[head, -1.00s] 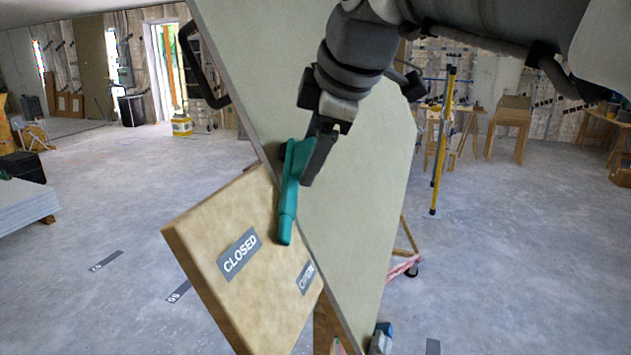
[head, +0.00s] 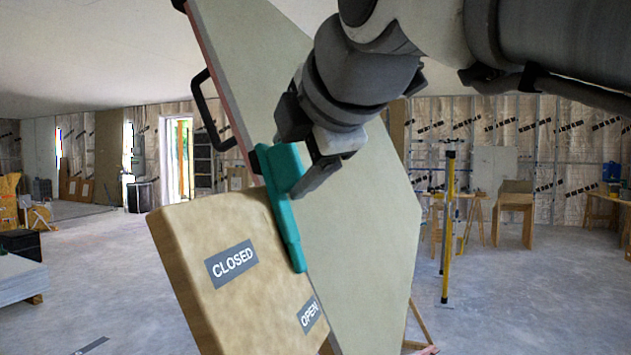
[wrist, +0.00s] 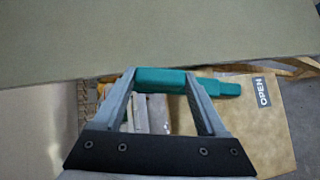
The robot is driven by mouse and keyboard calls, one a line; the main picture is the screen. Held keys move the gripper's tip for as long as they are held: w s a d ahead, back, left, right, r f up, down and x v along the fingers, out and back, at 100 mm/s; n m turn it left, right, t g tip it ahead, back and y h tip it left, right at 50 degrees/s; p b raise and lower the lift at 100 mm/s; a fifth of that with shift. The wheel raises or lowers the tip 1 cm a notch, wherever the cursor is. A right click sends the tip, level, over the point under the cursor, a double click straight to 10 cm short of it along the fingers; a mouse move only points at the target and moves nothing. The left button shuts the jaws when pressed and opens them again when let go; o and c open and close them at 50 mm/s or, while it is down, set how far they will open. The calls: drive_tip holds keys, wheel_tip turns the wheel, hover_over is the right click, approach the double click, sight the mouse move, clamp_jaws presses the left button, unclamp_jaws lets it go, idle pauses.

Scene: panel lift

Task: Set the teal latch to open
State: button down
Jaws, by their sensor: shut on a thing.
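The teal latch (head: 283,205) is mounted at the top right of a wooden board (head: 190,235). Its narrow end points down and slightly right, between the CLOSED label (head: 231,264) and the OPEN label (head: 309,314), nearer OPEN. My gripper (head: 285,180) is shut on the upper, thicker part of the latch. In the wrist view the latch (wrist: 160,80) lies across between both fingers, its narrow end pointing right toward the OPEN label (wrist: 262,91). My gripper partly hides the latch's upper part in the head view.
A large tilted grey-green panel (head: 355,215) stands right behind the board, with a black handle (head: 203,105) on its left edge. A yellow pole stand (head: 448,225) is at the right.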

drive_tip(key=shift+s+a+n, duration=0.1)
drive_tip(key=shift+s+n, duration=0.05)
drive_tip(key=shift+n, duration=0.15)
unclamp_jaws()
drive_tip(key=p+v, duration=0.2)
drive_tip(key=v, duration=1.5)
drive_tip(key=shift+s+f, duration=0.15)
drive_tip(key=shift+s, duration=0.15)
drive_tip(key=shift+w, duration=0.1)
drive_tip(key=w+d+f+m+g+h+p, duration=0.1)
drive_tip(key=w+d+f+m+h+p, duration=0.15)
drive_tip(key=f+m, duration=0.4)
drive_tip(key=w+d+f+m+g+h+p, duration=0.1)
drive_tip(key=w+d+f+m+g+p, duration=0.15)
drive_tip(key=f+m, duration=0.45)
drive_tip(key=s+d+f+m+g+p, duration=0.1)
drive_tip(key=d+f+m+p, duration=0.1)
drive_tip(key=f+m, duration=0.3)
drive_tip(key=s+d+f+m+g+h+p, duration=0.1)
drive_tip(key=f+m, duration=0.5)
drive_tip(key=f, duration=0.6)
drive_tip(key=s+d+p, duration=0.1)
drive_tip(key=d+p, duration=0.1)
drive_tip(key=d, duration=0.1)
drive_tip(key=shift+f+g, duration=0.15)
drive_tip(key=shift+g, duration=0.2)
